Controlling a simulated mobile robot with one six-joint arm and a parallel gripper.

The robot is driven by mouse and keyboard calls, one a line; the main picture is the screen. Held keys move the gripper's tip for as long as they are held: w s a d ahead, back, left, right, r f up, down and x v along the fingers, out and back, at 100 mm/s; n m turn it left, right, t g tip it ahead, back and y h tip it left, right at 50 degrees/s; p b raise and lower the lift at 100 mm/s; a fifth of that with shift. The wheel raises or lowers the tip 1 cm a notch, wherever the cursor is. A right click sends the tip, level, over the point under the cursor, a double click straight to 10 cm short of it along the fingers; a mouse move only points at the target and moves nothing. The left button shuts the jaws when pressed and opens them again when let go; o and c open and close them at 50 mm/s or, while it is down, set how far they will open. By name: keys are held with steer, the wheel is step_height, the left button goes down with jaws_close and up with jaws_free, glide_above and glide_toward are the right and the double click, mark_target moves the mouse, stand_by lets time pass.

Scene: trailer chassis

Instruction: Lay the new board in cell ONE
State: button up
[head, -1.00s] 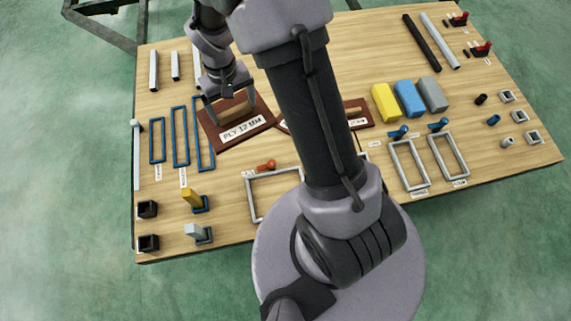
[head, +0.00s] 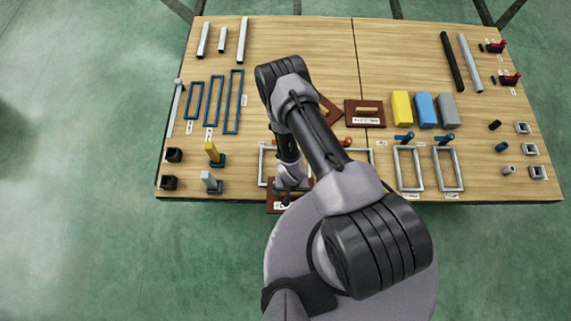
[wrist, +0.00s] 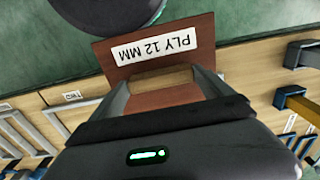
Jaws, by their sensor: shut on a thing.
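My gripper (head: 290,186) is shut on the brown board's wooden handle. The board (wrist: 162,50) is labelled "PLY 12 MM" in the wrist view. In the head view the board (head: 277,207) reaches past the table's front edge, mostly hidden under my gripper. Grey frame parts (head: 262,165) show beside my arm at the front middle, with another grey edge (head: 372,156) to its right. My arm hides what lies between. A "TWO" label (wrist: 72,96) shows at left in the wrist view. I cannot make out a "ONE" label.
Another brown board with a handle (head: 365,113) lies behind, and a brown corner (head: 328,108) shows beside my arm. An orange-red clamp (head: 346,142) stands near the frames. The table's back middle is clear.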

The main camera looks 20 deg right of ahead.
steer(key=shift+s+f, duration=0.15)
steer(key=shift+f, duration=0.25)
steer(key=shift+w+d+f+b, duration=0.35)
steer(key=shift+w+f+b, duration=0.75)
steer(key=shift+w, duration=1.4)
steer(key=shift+w+d+f+b, duration=0.35)
steer(key=shift+w+f+b, duration=0.35)
steer(key=shift+w+b, duration=1.25)
steer(key=shift+w+d+f+b, duration=0.35)
steer(key=shift+w+f+b, duration=0.45)
steer(key=shift+w, duration=2.3)
steer(key=o, duration=1.8)
steer(key=w+r+t+p, duration=0.1)
steer(key=w+r+p, duration=0.2)
steer(key=r, duration=2)
steer(key=w+r+t+p, duration=0.2)
steer(key=r, duration=2.2)
steer(key=s+a+r, duration=0.2)
steer(key=s+r, duration=0.6)
steer(key=r, duration=0.6)
steer(key=s+a+r+t+y, duration=0.1)
steer(key=s+r, duration=0.2)
steer(key=s, duration=0.5)
steer(key=s+a+r+t+y, duration=0.1)
steer(key=s+r, duration=0.3)
steer(key=s, duration=0.4)
steer(key=shift+r+m+t, duration=0.25)
steer(key=shift+m+t, duration=0.15)
